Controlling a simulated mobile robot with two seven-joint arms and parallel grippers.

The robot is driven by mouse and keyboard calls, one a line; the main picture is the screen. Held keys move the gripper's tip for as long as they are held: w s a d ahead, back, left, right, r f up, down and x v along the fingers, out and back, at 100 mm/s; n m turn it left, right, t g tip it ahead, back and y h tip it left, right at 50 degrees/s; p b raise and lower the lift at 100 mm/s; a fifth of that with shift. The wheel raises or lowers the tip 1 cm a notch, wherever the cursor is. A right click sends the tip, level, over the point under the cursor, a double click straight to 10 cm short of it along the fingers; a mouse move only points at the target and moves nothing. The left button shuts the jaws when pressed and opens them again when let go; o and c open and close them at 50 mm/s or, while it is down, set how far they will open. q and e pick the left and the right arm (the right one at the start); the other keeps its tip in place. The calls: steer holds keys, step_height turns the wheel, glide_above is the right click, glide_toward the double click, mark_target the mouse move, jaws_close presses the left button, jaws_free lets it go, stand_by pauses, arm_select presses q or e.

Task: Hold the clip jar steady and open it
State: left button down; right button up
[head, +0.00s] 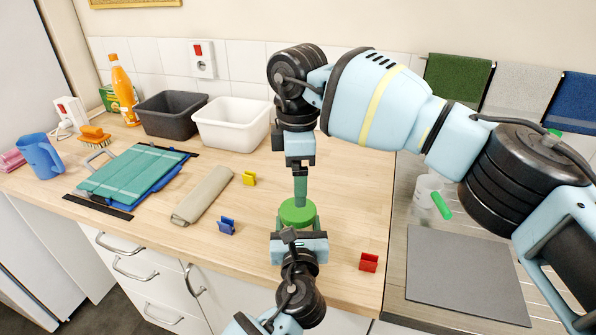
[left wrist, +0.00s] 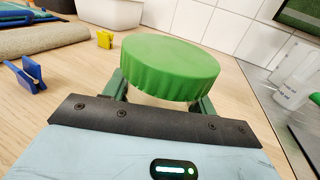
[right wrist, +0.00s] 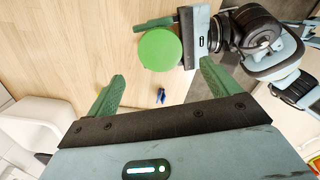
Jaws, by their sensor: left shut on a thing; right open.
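The clip jar's round green lid (head: 298,211) shows near the counter's front edge; it also shows in the left wrist view (left wrist: 170,68) and the right wrist view (right wrist: 160,50). The jar's body is mostly hidden under the lid and behind my left gripper. My left gripper (head: 298,234) comes from the front and is shut on the jar, its green fingers on both sides just below the lid. My right gripper (head: 300,198) points down above the lid. Its fingers are wide apart and empty in the right wrist view (right wrist: 160,85), with the lid beyond them, off their middle.
Yellow (head: 248,178), blue (head: 227,226) and red (head: 369,262) clips stand around the jar. White (head: 232,122) and dark (head: 170,114) bins stand behind.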

mark_target(298, 225)
steer(key=shift+f, duration=3.85)
